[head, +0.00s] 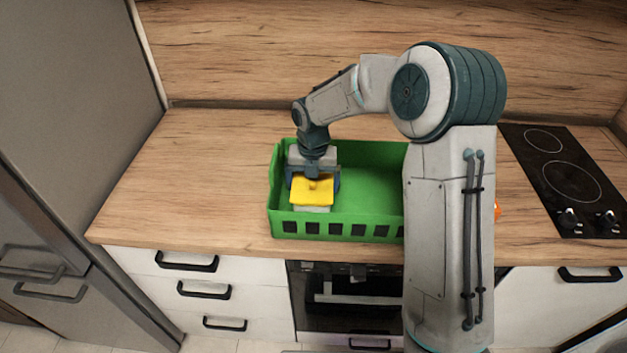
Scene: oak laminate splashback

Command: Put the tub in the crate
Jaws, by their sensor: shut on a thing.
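The green crate (385,155) stands on the wooden counter, with square holes along its front wall. Its right end is hidden behind my arm. The tub (312,193) has a yellow top and a pale lower part. My gripper (313,182) points down over the left part of the crate and is shut on the tub. The tub is within the crate's outline, near its left end and behind the front wall. I cannot tell whether its base touches the crate floor.
A black hob (570,180) with knobs lies at the right. A small orange thing (497,210) shows partly beside my arm. A grey fridge (85,90) stands at the left. The counter (190,180) left of the crate is clear.

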